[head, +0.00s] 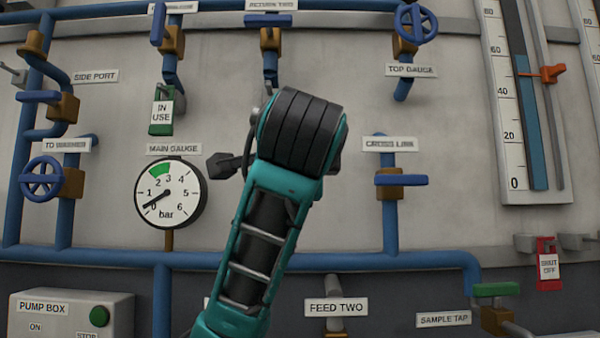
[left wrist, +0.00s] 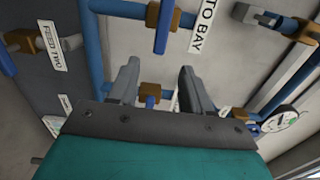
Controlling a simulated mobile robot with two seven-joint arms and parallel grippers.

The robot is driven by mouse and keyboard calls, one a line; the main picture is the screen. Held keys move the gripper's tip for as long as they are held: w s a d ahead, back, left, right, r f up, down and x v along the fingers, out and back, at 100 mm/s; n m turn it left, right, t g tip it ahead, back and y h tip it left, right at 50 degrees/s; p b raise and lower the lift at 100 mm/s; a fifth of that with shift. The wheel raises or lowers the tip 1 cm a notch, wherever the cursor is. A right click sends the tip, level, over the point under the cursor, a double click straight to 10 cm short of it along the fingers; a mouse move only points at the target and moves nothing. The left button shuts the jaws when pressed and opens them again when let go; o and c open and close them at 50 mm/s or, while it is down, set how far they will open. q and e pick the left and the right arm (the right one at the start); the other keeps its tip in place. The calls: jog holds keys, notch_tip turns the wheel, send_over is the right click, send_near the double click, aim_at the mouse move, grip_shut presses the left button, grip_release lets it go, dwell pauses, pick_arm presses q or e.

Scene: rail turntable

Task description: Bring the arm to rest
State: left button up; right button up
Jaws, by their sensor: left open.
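My left arm (head: 268,220), teal and black, rises from the bottom middle of the head view in front of the pipe wall. Its bulky dark joint covers the wall between the main gauge and the CROSS LINK valve. The gripper itself is largely hidden there. In the left wrist view my left gripper (left wrist: 158,82) shows two grey fingers wide apart with nothing held between them. Blue pipes and a brass valve (left wrist: 151,92) show beyond the fingers; I cannot tell how close they are. My right gripper is in neither view.
The main gauge (head: 170,193) reads near zero. The CROSS LINK valve (head: 401,182) has a blue handle. The pump box (head: 72,312) stands lower left, the green-handled sample tap (head: 497,291) lower right. A blue pipe (head: 340,262) runs across below. Bare wall shows right of CROSS LINK.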

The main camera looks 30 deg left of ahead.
pick_arm(q)
jog(key=shift+s, duration=0.1)
dwell(0.4)
